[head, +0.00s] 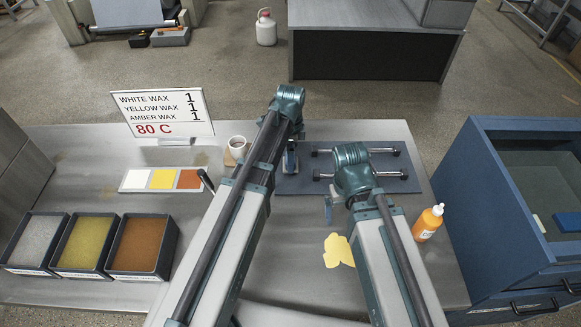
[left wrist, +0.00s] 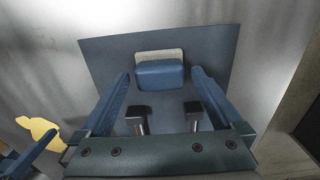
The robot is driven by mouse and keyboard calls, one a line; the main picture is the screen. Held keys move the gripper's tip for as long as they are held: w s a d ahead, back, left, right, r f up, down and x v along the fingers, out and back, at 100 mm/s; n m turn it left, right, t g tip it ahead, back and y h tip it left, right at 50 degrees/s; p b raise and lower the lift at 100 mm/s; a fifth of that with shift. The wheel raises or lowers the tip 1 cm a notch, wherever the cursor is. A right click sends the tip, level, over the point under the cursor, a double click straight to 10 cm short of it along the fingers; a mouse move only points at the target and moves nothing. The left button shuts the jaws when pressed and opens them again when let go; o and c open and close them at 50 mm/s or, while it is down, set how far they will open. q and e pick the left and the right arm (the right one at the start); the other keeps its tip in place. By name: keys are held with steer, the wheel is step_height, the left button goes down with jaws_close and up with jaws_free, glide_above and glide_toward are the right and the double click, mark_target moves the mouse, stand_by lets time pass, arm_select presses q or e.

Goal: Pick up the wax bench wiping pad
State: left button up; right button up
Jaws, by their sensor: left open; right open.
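The wiping pad (left wrist: 160,75), a blue block with a pale grey-white layer, lies on the dark blue mat (left wrist: 112,55) in the left wrist view. My left gripper (head: 291,156) is open over the mat's left part. In the left wrist view its two blue fingers stand on either side of the pad, with a gap at each side. In the head view the pad is mostly hidden by the left gripper. My right gripper (head: 332,207) is open and empty, just in front of the mat's near edge.
Two metal rods with dark ends (head: 375,151) lie on the mat. A yellow wax patch (head: 338,250) and an orange bottle (head: 428,222) are near the right arm. A cup (head: 237,146), sign (head: 162,114) and wax trays (head: 142,246) stand left. A blue cabinet (head: 490,200) stands right.

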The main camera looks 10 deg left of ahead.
arm_select(q)
steer(key=shift+f+b, duration=0.35)
steer(key=shift+f, duration=0.5)
arm_select(e)
steer(key=shift+f, duration=0.85)
arm_select(q)
steer(key=shift+r, duration=0.1)
arm_select(e)
steer(key=shift+r, duration=0.1)
arm_select(q)
steer(key=c, duration=1.2)
steer(key=shift+r, duration=0.1)
arm_select(e)
steer(key=shift+r, duration=0.15)
